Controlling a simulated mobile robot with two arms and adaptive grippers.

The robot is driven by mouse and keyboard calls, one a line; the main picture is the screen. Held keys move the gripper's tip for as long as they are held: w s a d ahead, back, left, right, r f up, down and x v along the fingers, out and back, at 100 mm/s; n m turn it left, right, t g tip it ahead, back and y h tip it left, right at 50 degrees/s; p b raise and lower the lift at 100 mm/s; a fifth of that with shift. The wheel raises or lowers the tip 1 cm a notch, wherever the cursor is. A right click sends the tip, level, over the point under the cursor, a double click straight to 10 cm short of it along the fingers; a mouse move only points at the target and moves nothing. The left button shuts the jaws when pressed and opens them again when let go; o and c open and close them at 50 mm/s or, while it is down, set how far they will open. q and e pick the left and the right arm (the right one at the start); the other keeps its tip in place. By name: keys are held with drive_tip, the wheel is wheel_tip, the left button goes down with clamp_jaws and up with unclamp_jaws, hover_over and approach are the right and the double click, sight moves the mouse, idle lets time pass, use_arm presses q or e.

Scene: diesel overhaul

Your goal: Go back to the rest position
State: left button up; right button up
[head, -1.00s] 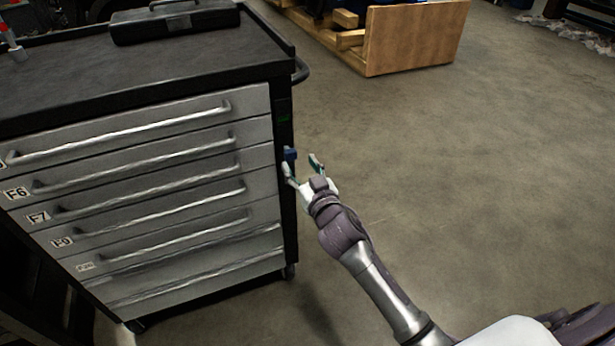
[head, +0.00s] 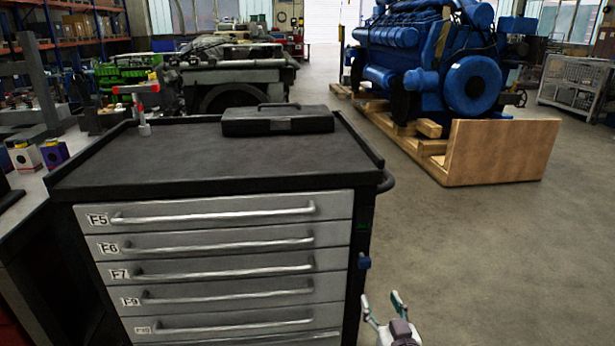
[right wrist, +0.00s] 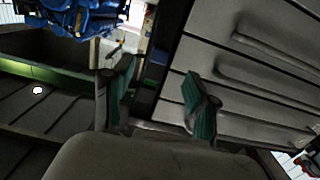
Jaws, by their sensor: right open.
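My right gripper (head: 384,308) shows at the bottom of the head view, to the right of the drawer cabinet (head: 210,160), with its fingers apart and nothing between them. In the right wrist view the two green-padded fingers (right wrist: 160,100) stand wide apart, with the cabinet's drawer fronts (right wrist: 265,75) behind and to the right. The gripper appears apart from the cabinet. A small blue part (head: 364,262) sits on the cabinet's right front edge. All drawers that show look closed. My left gripper is out of view.
A black toolbox (head: 277,121) lies on the cabinet top. A blue engine (head: 440,60) on a wooden pallet with a plywood end (head: 503,152) stands at the back right. A workbench (head: 30,185) is at the left. The floor (head: 480,260) to the right is clear.

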drive_tip(key=s+f+g, duration=0.4)
drive_tip(key=s+f, duration=0.3)
drive_tip(key=f, duration=0.4)
drive_tip(key=s+d+f+n+g, duration=0.1)
drive_tip(key=s+f+g, duration=0.3)
drive_tip(key=s+f, duration=0.5)
drive_tip(key=s+f+g, duration=0.3)
drive_tip(key=s+f, duration=0.2)
drive_tip(key=f, duration=0.8)
drive_tip(key=s+a+f+g, duration=0.1)
drive_tip(key=s+f+g, duration=0.4)
drive_tip(key=s, duration=0.7)
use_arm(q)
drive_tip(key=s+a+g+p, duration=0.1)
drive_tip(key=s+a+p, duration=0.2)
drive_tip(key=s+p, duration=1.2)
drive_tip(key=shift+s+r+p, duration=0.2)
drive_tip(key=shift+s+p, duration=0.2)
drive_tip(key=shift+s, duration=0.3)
use_arm(e)
drive_tip(key=s+d+n, duration=0.1)
drive_tip(key=s+d, duration=0.2)
drive_tip(key=s, duration=1.2)
drive_tip(key=shift+s+f, duration=0.2)
drive_tip(key=shift+s, duration=0.1)
